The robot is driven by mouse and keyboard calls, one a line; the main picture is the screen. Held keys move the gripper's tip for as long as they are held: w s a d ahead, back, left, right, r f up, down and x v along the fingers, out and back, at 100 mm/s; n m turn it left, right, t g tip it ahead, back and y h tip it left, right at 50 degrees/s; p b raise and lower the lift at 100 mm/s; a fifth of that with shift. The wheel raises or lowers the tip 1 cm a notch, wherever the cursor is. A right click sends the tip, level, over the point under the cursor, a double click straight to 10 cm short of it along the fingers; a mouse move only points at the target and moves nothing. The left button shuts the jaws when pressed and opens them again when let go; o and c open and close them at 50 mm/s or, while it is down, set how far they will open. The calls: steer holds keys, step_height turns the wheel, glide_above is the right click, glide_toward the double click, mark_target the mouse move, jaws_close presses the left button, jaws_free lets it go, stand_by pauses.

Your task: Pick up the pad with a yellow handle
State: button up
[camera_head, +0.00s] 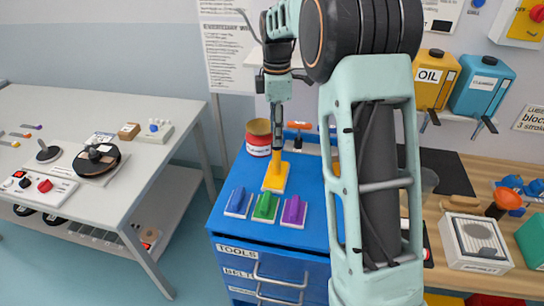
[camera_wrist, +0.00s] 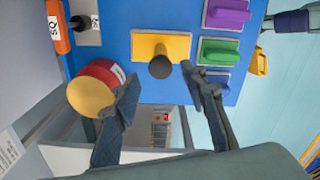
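The pad with a yellow handle (camera_head: 275,180) lies on the blue cabinet top, behind a row of blue, green and purple pads. In the wrist view, the yellow-handled pad (camera_wrist: 148,47) is at the upper middle, ahead of my gripper (camera_wrist: 160,73). A dark round-ended piece covers part of it, and I cannot tell what that belongs to. My gripper (camera_head: 277,106) points down above the pad in the head view. Its fingers are apart with the pad visible beyond the gap, and nothing is held.
A red can with a yellow lid (camera_head: 258,138) stands close behind left; it shows beside the left finger (camera_wrist: 95,88). The blue pad (camera_head: 238,201), green pad (camera_head: 265,207) and purple pad (camera_head: 294,211) lie in front. An orange tool (camera_wrist: 57,27) lies farther off.

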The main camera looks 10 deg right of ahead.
mark_target(276, 159)
steer(key=f, duration=0.5)
steer(key=shift+s, duration=0.2)
steer(key=shift+w+f+p, duration=0.15)
steer(key=shift+f+p, duration=0.5)
steer(key=shift+f, duration=2.25)
jaws_close()
